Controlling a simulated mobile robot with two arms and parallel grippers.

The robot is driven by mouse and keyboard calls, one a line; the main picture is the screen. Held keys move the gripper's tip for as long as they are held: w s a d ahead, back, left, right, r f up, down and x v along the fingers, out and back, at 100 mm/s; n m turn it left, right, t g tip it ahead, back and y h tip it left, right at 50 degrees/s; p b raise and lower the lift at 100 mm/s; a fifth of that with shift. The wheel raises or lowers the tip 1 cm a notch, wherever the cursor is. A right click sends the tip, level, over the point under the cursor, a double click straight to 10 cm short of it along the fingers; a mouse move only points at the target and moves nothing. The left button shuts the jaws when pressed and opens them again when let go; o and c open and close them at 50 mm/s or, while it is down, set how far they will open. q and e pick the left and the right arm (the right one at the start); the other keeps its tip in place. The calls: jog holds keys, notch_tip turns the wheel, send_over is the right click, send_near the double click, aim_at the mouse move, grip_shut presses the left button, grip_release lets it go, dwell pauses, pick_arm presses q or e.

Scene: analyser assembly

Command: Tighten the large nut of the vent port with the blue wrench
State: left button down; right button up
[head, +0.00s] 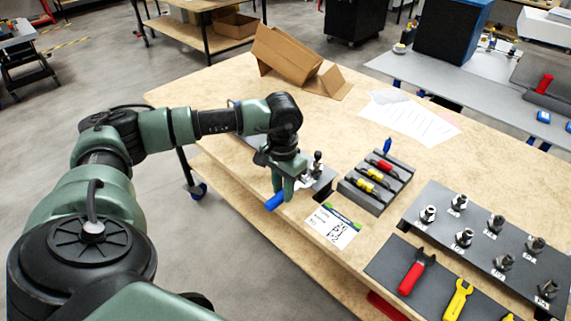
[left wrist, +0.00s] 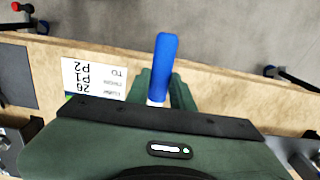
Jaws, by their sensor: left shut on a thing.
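My left gripper (head: 284,184) points down over the near left side of the table and is shut on the blue wrench. The wrench's blue handle (head: 274,201) sticks out toward the front edge; it also shows in the left wrist view (left wrist: 166,62), between the green fingers. The wrench's head is mostly hidden by the gripper. A metal fitting (head: 318,163) stands upright on a dark plate (head: 325,181) just right of the gripper, probably the vent port. I cannot tell whether the wrench's jaws sit around its large nut. My right gripper is not in view.
A printed card (head: 332,226) lies in front of the plate. A dark tray (head: 355,197) with red and yellow tools is to the right. Farther right are a red wrench (head: 415,275), a yellow wrench (head: 458,300) and a board with several fittings (head: 465,237). An open cardboard box (head: 290,58) stands behind.

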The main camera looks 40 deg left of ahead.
pick_arm(q)
jog(key=shift+s+a+r, duration=0.1)
jog(key=shift+s+r, duration=0.7)
jog(key=shift+s, duration=0.3)
notch_tip(320, 180, up, 7)
jog(key=p, duration=0.4)
